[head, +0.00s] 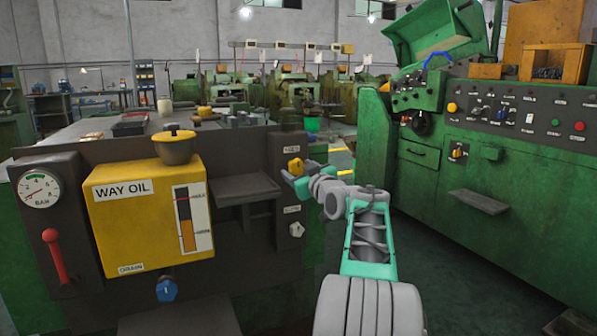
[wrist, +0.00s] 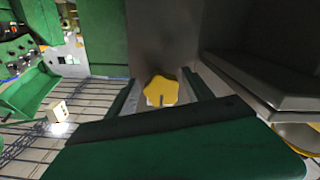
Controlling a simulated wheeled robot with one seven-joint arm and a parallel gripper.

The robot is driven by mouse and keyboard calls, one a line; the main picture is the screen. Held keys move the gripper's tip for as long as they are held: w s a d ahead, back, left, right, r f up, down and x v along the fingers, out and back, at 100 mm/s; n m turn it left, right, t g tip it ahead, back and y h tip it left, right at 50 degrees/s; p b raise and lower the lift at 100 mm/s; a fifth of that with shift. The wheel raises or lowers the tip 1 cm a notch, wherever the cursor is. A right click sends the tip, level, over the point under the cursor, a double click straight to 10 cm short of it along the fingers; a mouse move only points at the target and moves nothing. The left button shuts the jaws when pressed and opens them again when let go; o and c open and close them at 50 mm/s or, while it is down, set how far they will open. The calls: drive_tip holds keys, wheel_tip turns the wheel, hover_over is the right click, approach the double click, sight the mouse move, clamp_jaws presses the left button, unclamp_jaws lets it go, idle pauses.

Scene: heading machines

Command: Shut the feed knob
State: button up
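The yellow lobed knob (head: 295,166) sits on the dark upright panel at the right end of the near machine. A small label above it is too small to read surely. In the wrist view the knob (wrist: 161,91) shows between my two fingers, with a dark mark on its face. My gripper (head: 298,180) is right at the knob in the head view. In the wrist view my gripper (wrist: 160,84) is open, one finger on each side of the knob, with gaps visible. Whether the fingertips reach past the knob's face I cannot tell.
A pale knob (head: 297,230) sits lower on the same panel. A dark shelf (head: 246,188) juts out left of the knobs, beside the yellow WAY OIL tank (head: 150,215). A green machine (head: 450,190) with a control panel stands at right. Floor between the machines is clear.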

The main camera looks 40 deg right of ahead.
drive_tip(key=shift+o, duration=0.6)
drive_tip(key=shift+s+r, duration=0.1)
drive_tip(key=p+v, duration=0.1)
drive_tip(key=v, duration=0.6)
drive_tip(key=shift+s, duration=0.3)
drive_tip(key=shift+a, duration=0.15)
